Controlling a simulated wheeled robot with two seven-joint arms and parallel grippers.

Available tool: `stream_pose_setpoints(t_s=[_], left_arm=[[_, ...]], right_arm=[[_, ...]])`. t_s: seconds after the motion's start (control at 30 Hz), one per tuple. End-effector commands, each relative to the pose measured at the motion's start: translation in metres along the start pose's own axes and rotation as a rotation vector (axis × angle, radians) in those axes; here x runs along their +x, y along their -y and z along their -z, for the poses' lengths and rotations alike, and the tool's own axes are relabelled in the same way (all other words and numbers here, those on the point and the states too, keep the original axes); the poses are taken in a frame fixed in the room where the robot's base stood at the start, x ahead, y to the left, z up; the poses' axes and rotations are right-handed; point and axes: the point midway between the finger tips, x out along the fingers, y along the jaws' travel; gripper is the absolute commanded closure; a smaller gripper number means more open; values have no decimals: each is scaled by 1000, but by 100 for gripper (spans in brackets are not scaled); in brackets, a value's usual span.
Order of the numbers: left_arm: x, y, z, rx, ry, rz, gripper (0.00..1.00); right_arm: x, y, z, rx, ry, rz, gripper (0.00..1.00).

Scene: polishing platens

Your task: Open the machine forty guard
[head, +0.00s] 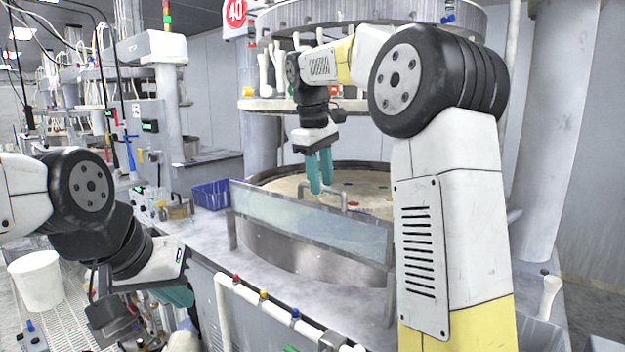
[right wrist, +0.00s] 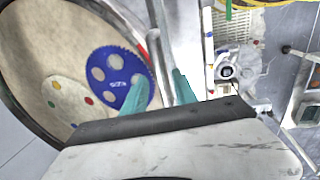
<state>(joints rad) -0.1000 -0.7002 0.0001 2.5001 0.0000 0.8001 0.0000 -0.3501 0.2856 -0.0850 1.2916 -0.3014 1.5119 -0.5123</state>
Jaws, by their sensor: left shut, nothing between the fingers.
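The red "40" sign (head: 234,12) marks the machine at the centre. Its guard (head: 300,222) is a long clear panel standing upright along the front of the round platen (head: 372,188). A pale bar handle (head: 338,192) shows at the guard's top edge. My right gripper (head: 320,190) points down at this handle with its teal fingers apart. In the right wrist view the fingers (right wrist: 165,95) are spread on either side of a thin upright edge; whether they touch it I cannot tell. My left gripper (head: 178,296) is shut and empty at the lower left, away from the guard.
A blue bin (head: 211,194) stands left of the guard. A white rail with coloured buttons (head: 264,294) runs along the machine's front. The upper platen ring (head: 350,15) hangs overhead. A blue toothed disc (right wrist: 118,78) lies on the platen. A white bucket (head: 37,280) is at far left.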

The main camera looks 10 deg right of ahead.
Motion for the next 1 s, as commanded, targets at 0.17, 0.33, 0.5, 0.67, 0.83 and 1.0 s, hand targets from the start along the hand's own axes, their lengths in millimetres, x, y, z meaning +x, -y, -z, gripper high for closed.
stream_pose_setpoints(t_s=[0.17,0.33,0.5,0.67,0.83,1.0], left_arm=[[0,0,0,0,0,0,100],[0,0,0,0,0,0,100],[0,0,0,0,0,0,100],[0,0,0,0,0,0,100],[0,0,0,0,0,0,100],[0,0,0,0,0,0,100]], right_arm=[[2,0,0,1,-1,-1,66],[2,0,0,1,-1,0,80],[2,0,0,1,-1,-1,100],[1,0,0,0,-1,-1,100],[1,0,0,0,-1,-1,100],[1,0,0,0,-1,-1,100]])
